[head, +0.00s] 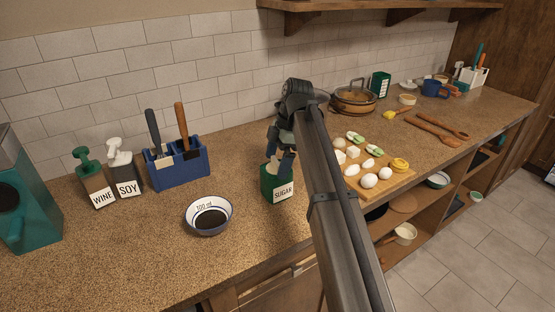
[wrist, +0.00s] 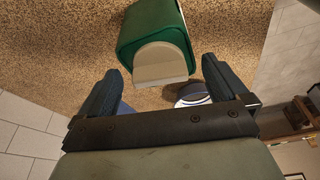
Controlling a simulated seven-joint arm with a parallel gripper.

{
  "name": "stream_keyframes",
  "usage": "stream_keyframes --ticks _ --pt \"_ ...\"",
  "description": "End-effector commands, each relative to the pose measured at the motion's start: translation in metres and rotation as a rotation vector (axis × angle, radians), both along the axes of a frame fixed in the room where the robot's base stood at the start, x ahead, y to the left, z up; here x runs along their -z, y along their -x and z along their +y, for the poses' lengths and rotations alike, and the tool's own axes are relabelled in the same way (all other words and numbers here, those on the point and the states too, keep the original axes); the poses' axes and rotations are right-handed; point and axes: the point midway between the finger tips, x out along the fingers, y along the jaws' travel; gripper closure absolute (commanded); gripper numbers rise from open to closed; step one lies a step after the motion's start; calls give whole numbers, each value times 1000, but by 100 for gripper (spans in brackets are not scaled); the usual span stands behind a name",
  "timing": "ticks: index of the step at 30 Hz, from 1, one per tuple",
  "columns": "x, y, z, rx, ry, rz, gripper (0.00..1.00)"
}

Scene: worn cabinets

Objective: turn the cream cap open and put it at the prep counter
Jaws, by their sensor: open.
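The cream cap (wrist: 160,62) sits on the green sugar canister (head: 270,187), which stands upright on the counter. In the wrist view the green canister body (wrist: 152,22) shows behind the cap. My gripper (wrist: 160,68) is open, with one dark finger on each side of the cap and visible gaps between. In the head view my gripper (head: 280,155) is just above the canister and hides part of its top. The prep counter is the speckled brown worktop (head: 130,255).
A white-and-blue bowl (head: 209,216) with dark contents stands left of the canister. A blue utensil holder (head: 178,170), wine bottle (head: 95,185) and soy bottle (head: 126,172) stand farther left. A board (head: 400,182) with eggs and other food lies right. The front-left counter is clear.

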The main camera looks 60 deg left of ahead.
Motion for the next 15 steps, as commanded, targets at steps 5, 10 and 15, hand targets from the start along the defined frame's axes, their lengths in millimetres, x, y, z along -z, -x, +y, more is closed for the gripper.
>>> stream_keyframes --ticks 5,10,15 --pt "-3 0 0 0 0 0 0" --pt "-10 0 1 0 -1 0 0" --pt "-18 0 1 0 -1 0 0"
